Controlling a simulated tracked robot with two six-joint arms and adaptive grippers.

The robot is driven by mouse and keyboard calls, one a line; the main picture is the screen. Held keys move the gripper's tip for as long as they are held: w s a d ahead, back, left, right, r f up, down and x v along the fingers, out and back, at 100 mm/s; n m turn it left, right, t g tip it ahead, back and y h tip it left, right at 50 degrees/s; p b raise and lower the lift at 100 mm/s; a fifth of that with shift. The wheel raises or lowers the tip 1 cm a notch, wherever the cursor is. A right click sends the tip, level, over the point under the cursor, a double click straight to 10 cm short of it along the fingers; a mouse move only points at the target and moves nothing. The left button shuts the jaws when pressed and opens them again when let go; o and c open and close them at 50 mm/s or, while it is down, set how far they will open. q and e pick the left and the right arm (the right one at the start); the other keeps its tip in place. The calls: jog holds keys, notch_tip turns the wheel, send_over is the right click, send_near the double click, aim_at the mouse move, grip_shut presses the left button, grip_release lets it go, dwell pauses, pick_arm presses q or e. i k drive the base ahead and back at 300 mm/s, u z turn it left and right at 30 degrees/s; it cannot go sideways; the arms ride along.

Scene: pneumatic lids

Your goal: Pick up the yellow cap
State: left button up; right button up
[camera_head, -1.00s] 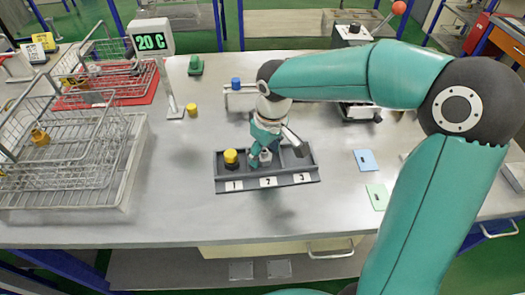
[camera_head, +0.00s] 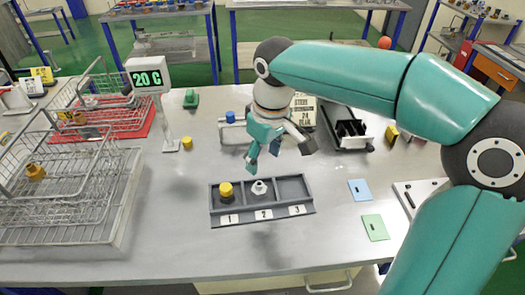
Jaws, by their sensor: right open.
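A small yellow cap (camera_head: 187,143) stands on the bench near the foot of the display post. Another yellow top (camera_head: 225,189) sits on a dark body in slot 1 of the grey tray (camera_head: 262,222). A white piece with a small raised top (camera_head: 259,188) stands in slot 2; slot 3 looks empty. My right gripper (camera_head: 263,157) hangs above and behind slot 2, with its fingers apart and nothing between them. It is to the right of both yellow things and touches neither. My left gripper is not in view.
Wire baskets (camera_head: 70,195) fill the left side. A display reading 20 C (camera_head: 148,76) stands behind them. A blue-topped item (camera_head: 230,118) and a green item (camera_head: 191,98) are at the back. Blue (camera_head: 360,190) and green (camera_head: 375,228) cards lie right. The front bench is clear.

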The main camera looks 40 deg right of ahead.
aim_at(187, 142)
jog(key=k, duration=1)
